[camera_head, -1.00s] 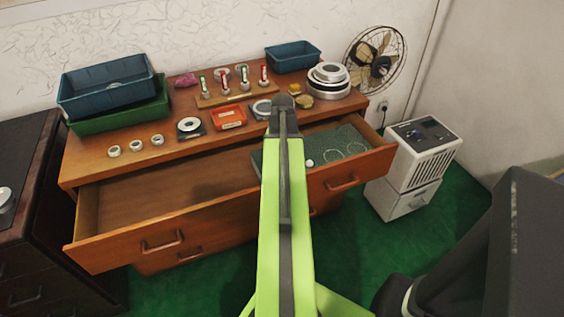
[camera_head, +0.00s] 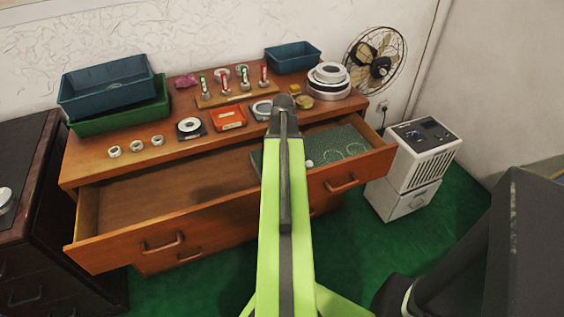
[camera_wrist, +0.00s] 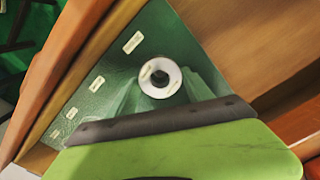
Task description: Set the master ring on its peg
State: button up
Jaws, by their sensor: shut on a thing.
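A pale metal ring (camera_wrist: 160,77) with a dark centre shows in the wrist view, over the green drawer mat (camera_wrist: 105,68). My gripper (camera_wrist: 161,95) is shut on the ring, with green finger shapes on both sides of it; the contact is hard to make out. In the head view my own arm hides the gripper and most of the ring. The wooden peg stand (camera_head: 224,98) is on the dresser top at the back, with several upright pegs bearing red and green marks. Which peg is the master ring's I cannot tell.
The open drawer (camera_head: 150,190) has a bare left part. Small rings (camera_head: 136,146), a black square with a ring (camera_head: 189,127), a red tray (camera_head: 229,118), stacked bins (camera_head: 108,88), a blue bin (camera_head: 293,56) and stacked large rings (camera_head: 328,83) crowd the dresser top.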

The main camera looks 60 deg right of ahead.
jog(key=shift+f, duration=0.15)
jog(key=shift+f+b, duration=1)
jog(key=shift+b, duration=0.1)
jog(key=o, duration=1.8)
notch_tip(320, 180, up, 18)
jog(key=p, duration=1.7)
jog(key=shift+f, duration=0.25)
